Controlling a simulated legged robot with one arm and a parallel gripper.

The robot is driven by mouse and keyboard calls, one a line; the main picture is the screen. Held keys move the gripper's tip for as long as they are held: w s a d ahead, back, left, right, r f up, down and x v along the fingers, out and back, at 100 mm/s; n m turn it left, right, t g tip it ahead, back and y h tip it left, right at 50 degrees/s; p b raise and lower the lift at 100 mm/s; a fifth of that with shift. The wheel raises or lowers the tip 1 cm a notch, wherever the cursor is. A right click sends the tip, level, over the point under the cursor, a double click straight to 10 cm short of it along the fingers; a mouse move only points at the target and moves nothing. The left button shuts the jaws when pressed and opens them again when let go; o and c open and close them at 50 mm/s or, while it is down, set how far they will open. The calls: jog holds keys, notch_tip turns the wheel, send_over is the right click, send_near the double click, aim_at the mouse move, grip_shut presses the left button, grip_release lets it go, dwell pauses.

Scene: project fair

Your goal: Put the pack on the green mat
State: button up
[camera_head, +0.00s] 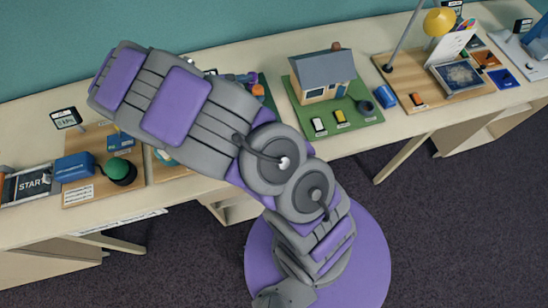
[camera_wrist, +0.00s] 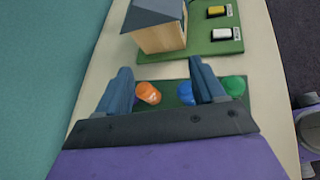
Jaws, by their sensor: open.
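My gripper (camera_wrist: 162,88) is open, its two blue-grey fingers spread apart in the wrist view. An orange item (camera_wrist: 148,93) with a small white mark shows between the fingers, nearer the left one. A blue item (camera_wrist: 186,92) is by the right finger, partly covered by it. A green item (camera_wrist: 234,86) is beyond that finger. They are at a dark green mat (camera_wrist: 170,99), which also shows beside my arm in the head view (camera_head: 270,101). I cannot tell for sure which item is the pack. My arm hides much of this area in the head view.
A wooden board (camera_head: 131,178) with a blue box (camera_head: 75,167) is at left. A lamp (camera_head: 438,22) stands on another wooden board at right.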

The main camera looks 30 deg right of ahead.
jog(key=s+d+r+m+g+y, duration=0.1)
jog(key=s+r+m+g+y, duration=0.1)
jog(key=s+r+m, duration=0.45)
jog(key=s+d+r+m+g+y, duration=0.1)
jog(key=s+r+m+g+y, duration=0.15)
jog(key=s, duration=0.65)
jog(key=s+a+r+m+t+y, duration=0.1)
jog(key=s+a+r+m+y, duration=0.1)
jog(key=s+a, duration=0.4)
jog(key=s+a+r+m+t+y, duration=0.1)
jog(key=s+a+m+y, duration=0.3)
jog(key=s, duration=0.6)
jog(key=a+r+y, duration=0.1)
jog(key=a+y, duration=0.1)
jog(key=shift+a+r+m, duration=0.35)
jog(key=shift+r+m, duration=0.05)
jog(key=shift+f+b, duration=1)
jog(key=shift+f, duration=0.05)
